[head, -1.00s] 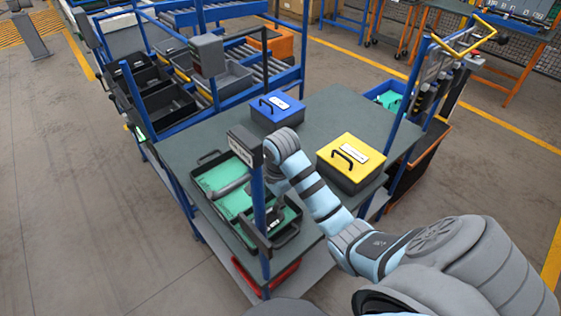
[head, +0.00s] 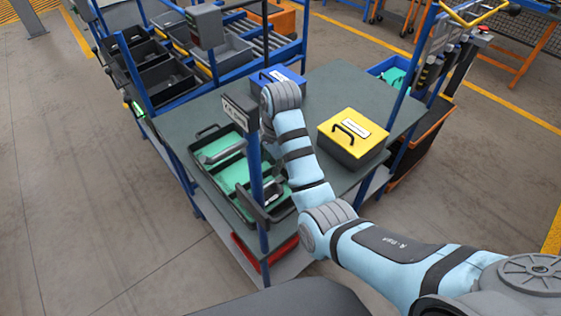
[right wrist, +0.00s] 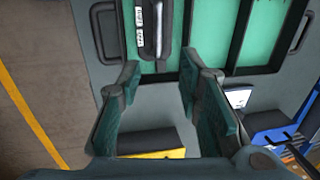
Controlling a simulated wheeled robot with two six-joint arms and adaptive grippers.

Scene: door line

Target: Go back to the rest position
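My right arm reaches over the grey-green table (head: 325,88). Its gripper is largely hidden in the head view, behind the wrist and the post's sign. In the right wrist view my right gripper (right wrist: 160,72) has its two fingers spread wide apart, with nothing between them. It is above the table, beside the black tray with green lining. The tray (head: 197,137) lies at the table's near left side, with a grey metal part (head: 222,150) in it. My left gripper is not in view.
A yellow box (head: 345,145) with a black handle stands on the table's right side. A blue box (head: 291,80) stands at the back, partly behind my wrist. A blue post (head: 256,172) with a sign (head: 240,112) rises at the near edge. Dark bins (head: 165,75) stand left.

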